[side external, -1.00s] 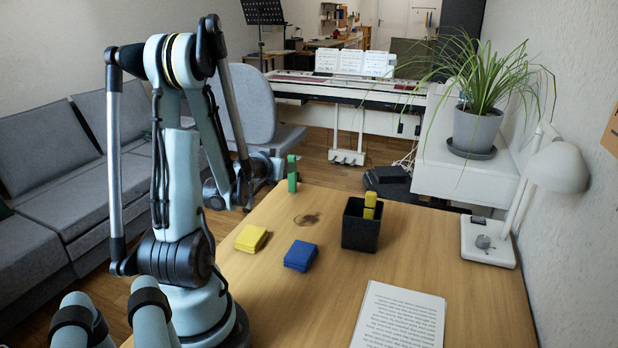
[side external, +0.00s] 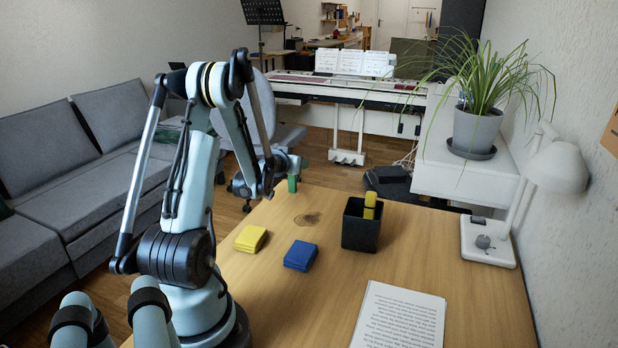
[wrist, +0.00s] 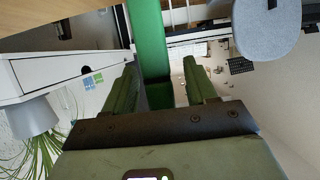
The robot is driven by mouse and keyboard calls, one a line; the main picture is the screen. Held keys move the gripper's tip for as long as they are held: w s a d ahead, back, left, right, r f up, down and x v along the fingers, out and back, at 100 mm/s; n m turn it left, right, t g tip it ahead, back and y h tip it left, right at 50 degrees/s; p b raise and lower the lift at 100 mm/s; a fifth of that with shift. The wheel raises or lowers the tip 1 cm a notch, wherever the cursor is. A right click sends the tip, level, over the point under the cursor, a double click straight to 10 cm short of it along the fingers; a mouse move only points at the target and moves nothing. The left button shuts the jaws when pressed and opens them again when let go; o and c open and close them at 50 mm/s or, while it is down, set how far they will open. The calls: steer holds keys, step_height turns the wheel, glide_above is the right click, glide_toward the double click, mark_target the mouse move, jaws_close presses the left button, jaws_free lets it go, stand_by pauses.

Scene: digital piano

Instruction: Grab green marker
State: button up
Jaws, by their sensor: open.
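The green marker (side external: 292,184) stands upright near the far edge of the wooden table, its upper part hidden by my gripper. In the wrist view the marker (wrist: 149,42) is a broad green bar reaching into the gap between the fingers, closer to the left finger. My gripper (wrist: 160,64) is open, with a finger on each side of the marker. I see a gap on the right side; contact on the left cannot be told. In the side view my gripper (side external: 294,164) is at the marker's top.
On the table (side external: 330,290) lie a yellow block (side external: 251,239) and a blue block (side external: 300,255). A black cup (side external: 361,228) holds a yellow item (side external: 370,204). Printed paper (side external: 400,318) lies in front; a white lamp (side external: 520,200) stands at right.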

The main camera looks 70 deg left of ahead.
steer(key=shift+w+a, duration=0.15)
steer(key=c, duration=1)
steer(key=shift+r, duration=0.1)
